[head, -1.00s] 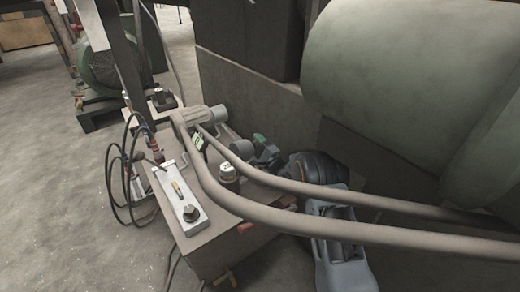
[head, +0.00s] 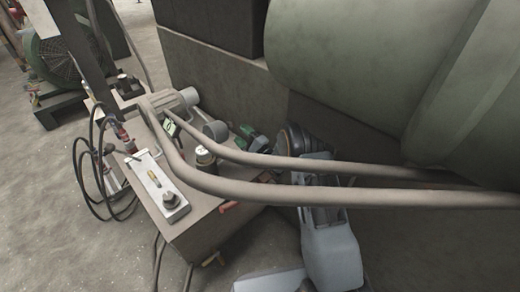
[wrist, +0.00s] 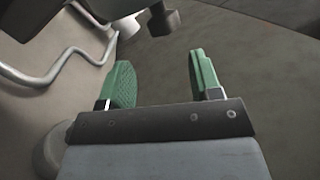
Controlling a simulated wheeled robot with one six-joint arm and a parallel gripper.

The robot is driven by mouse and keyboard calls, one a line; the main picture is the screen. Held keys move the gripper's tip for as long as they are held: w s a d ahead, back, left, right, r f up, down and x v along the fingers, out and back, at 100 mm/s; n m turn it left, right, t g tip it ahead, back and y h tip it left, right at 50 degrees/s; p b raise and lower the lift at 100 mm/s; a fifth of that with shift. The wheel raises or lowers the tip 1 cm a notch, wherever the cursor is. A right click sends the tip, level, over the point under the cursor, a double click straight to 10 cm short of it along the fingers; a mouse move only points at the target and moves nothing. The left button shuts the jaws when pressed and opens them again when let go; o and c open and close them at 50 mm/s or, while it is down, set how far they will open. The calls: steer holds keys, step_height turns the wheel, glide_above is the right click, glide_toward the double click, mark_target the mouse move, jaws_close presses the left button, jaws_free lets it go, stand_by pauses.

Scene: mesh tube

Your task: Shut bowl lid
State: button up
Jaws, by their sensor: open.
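I cannot make out a bowl or its lid in either view. My gripper (wrist: 162,78) has two green fingers spread apart with nothing between them in the wrist view. In the head view the green fingers of my gripper (head: 248,135) show small behind the bent pipes, near the far side of the machine block. Part of my arm is hidden by the pipes.
Two thick bent pipes (head: 270,190) cross in front of my arm from a brown machine block (head: 200,235). A large green tank (head: 365,70) hangs at the upper right. Black cables (head: 85,180) loop at the left. Open concrete floor (head: 45,240) lies at lower left.

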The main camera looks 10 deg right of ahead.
steer(key=v, duration=0.8)
steer(key=shift+d, duration=0.45)
steer(key=shift+s, duration=0.1)
stand_by(0.4)
